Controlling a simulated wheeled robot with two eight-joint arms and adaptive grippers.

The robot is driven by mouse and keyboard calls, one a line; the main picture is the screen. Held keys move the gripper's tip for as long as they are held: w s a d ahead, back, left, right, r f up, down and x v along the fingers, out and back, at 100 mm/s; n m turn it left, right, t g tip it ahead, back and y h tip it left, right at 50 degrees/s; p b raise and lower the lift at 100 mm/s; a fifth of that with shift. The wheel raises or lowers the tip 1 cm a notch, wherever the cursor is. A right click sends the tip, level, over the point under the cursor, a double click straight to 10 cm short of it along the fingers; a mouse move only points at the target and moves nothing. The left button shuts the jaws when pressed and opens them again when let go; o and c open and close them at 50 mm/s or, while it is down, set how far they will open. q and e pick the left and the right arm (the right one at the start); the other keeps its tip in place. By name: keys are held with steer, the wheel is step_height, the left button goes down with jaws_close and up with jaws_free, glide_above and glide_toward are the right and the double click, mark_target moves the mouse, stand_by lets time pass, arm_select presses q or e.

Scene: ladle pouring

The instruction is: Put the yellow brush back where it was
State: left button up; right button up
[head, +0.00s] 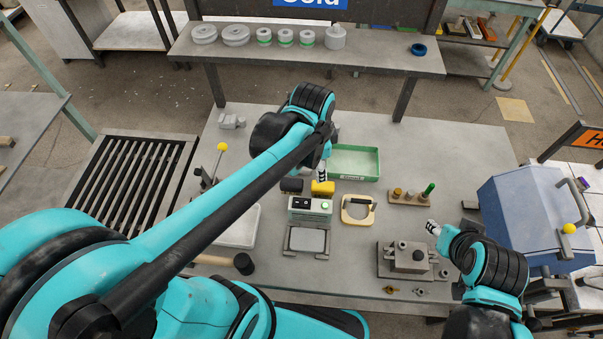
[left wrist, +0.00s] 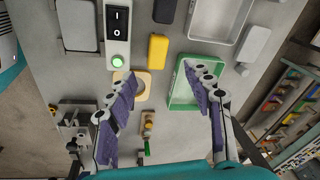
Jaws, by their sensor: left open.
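The yellow brush (head: 323,188) looks like a small yellow block on the grey table, beside a similar black block (head: 291,185). The yellow brush also shows in the left wrist view (left wrist: 158,48), beyond my fingertips. My left gripper (head: 321,172) is above the table near the brush, partly hidden by its own arm. In the left wrist view its two purple-padded fingers (left wrist: 158,72) are spread wide with nothing between them. My right gripper (head: 433,228) is over the right side of the table, away from the brush; its fingers are too small to read.
A green tray (head: 355,176) lies behind and right of the brush. A switch box with a green button (head: 310,206), a yellow-beige frame (head: 357,221) and a pegged wooden block (head: 410,198) stand in front. A metal fixture (head: 408,262) and blue box (head: 530,215) are at right.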

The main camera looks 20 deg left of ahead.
arm_select(q)
steer(key=s+a+r+n+t, duration=0.2)
steer(key=s+n+t, duration=0.3)
steer(key=n, duration=0.5)
steer(key=shift+s+a+r+n, duration=0.25)
steer(key=shift+s+a, duration=0.3)
steer(key=shift+s, duration=0.7)
step_height(320, 180, down, 3)
steer(key=b, duration=0.3)
steer(key=shift+f, duration=0.1)
